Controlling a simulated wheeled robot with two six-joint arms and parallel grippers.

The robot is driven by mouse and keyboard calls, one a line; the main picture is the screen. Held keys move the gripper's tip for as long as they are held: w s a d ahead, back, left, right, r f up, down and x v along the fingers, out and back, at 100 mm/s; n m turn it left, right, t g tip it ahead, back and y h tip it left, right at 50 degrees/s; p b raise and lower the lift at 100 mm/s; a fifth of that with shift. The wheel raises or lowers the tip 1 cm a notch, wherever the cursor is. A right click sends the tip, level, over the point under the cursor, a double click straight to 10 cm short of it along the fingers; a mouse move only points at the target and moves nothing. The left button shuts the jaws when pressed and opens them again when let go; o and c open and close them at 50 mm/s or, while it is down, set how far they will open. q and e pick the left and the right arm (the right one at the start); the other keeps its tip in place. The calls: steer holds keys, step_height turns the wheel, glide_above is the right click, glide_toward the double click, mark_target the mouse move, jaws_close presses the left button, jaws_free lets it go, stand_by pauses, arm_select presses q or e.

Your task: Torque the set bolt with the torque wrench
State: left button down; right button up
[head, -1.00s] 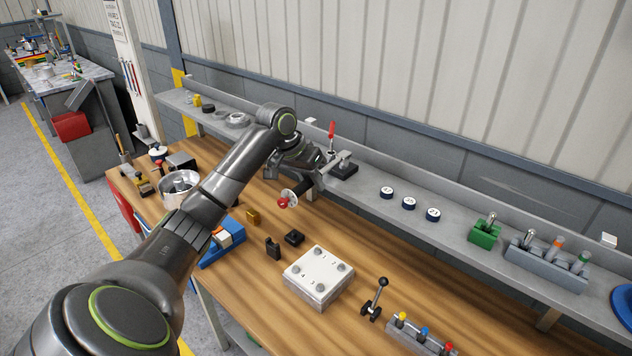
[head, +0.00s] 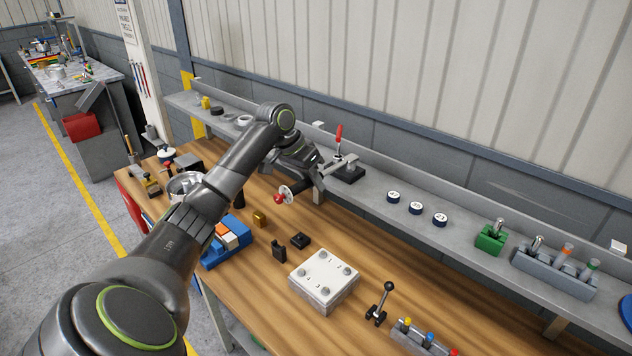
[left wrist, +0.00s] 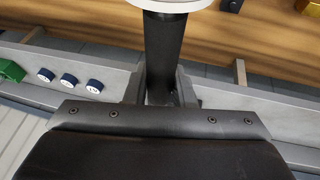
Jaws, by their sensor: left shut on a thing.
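My left gripper (head: 320,180) is over the back of the bench, near the front edge of the shelf. It is shut on a black cylindrical handle with a pale disc and red knob at its end, which looks like the torque wrench (head: 286,194). The handle also shows in the left wrist view (left wrist: 160,50), running between the fingers; the wrench's far end is hidden. A white block (head: 323,280) with several numbered round bolt heads lies on the bench, apart from the wrench. I cannot tell which bolt is the set one. My right gripper is not in view.
A red-handled clamp (head: 343,165) stands on the shelf (head: 465,215) close behind the gripper. Dark discs (head: 415,208) and a green holder (head: 491,238) are further right.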

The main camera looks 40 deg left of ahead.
arm_select(q)
steer(key=shift+a+r, duration=0.15)
steer(key=shift+w+a+m, duration=0.25)
steer(key=shift+a+m, duration=0.55)
steer(key=shift+a, duration=0.3)
steer(key=shift+w+a+r+m+g+h, duration=0.1)
steer(key=shift+w+a+m+g+h, duration=0.15)
steer(key=shift+a+m, duration=0.2)
steer(key=shift+w+a+m+g+h, duration=0.15)
steer(key=shift+a+m+h, duration=0.1)
steer(key=shift+a+m, duration=0.15)
steer(key=shift+a, duration=0.15)
stand_by(0.3)
steer(key=shift+s+d+n, duration=0.15)
steer(key=shift+d+n, duration=0.05)
steer(key=shift+n, duration=0.05)
steer(key=shift+f, duration=0.2)
steer(key=shift+r, duration=0.1)
